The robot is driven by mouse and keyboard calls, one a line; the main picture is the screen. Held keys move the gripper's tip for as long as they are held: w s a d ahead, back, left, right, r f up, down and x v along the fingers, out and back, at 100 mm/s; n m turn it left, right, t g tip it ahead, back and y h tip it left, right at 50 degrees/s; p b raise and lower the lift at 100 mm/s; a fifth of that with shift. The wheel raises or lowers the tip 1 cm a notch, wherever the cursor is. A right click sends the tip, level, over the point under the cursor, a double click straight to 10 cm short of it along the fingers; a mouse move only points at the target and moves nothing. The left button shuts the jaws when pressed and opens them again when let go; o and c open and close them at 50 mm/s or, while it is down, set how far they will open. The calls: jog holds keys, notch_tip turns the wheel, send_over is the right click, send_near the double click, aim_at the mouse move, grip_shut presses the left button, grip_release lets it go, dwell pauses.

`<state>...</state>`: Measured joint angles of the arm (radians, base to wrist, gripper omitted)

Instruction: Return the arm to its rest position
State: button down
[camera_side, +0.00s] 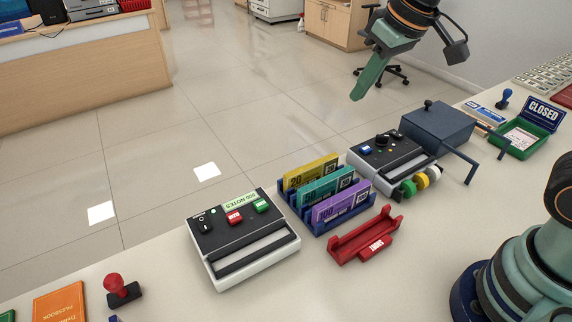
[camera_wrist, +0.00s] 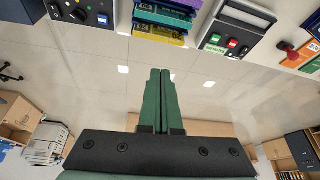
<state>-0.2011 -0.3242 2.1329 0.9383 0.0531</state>
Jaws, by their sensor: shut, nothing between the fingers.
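My gripper (camera_side: 357,97) is raised in the air above the far side of the counter (camera_side: 160,255), at the upper right of the side view. Its green fingers point down and to the left. In the wrist view my gripper (camera_wrist: 160,72) shows its two fingers together, with nothing between them. It is apart from everything on the counter. My arm's base stands at the lower right of the side view. The middle of my arm is out of the frame.
A note machine (camera_side: 243,240), a blue rack (camera_side: 335,223) of coloured notes, an empty red holder (camera_side: 365,238), a second machine (camera_side: 388,160), a dark blue box (camera_side: 437,125) and a green tray (camera_side: 518,151) line the counter. A red-handled stamp (camera_side: 115,284) stands at left. Air around my gripper is clear.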

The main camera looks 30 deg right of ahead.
jog(key=s+d+f+m+t+h, duration=0.1)
jog(key=s+d+f, duration=0.1)
jog(key=s+d, duration=0.5)
jog(key=shift+m, duration=0.4)
